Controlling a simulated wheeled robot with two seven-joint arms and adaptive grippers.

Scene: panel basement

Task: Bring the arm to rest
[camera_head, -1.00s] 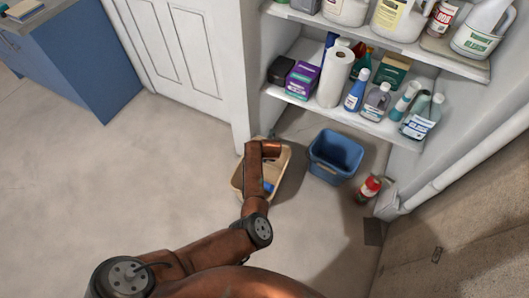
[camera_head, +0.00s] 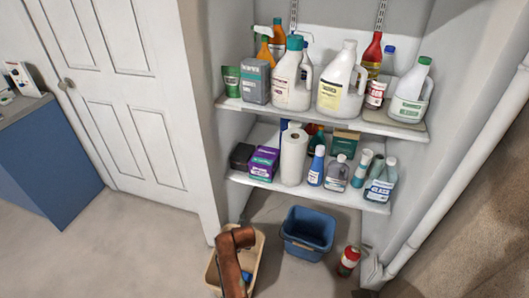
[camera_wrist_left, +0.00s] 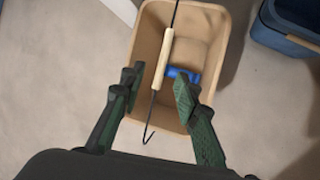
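My left arm reaches over a tan bin (camera_head: 259,250) on the floor in the head view; its gripper is hidden there beneath the arm. In the left wrist view my left gripper (camera_wrist_left: 157,88) is above the bin (camera_wrist_left: 207,25), its two fingers well apart. A thin black rod with a hooked end and a pale wooden handle (camera_wrist_left: 162,58) shows between the fingers, crossing the bin's rim; neither finger appears to touch it. A blue object (camera_wrist_left: 183,75) lies inside the bin. My right gripper is in neither view.
A blue bucket (camera_head: 308,234) and a red bottle (camera_head: 348,262) stand right of the bin. Shelves (camera_head: 340,196) with bottles and boxes are above. A white pipe (camera_head: 440,195) runs along the right. A blue cabinet (camera_head: 50,165) stands left; the floor between is clear.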

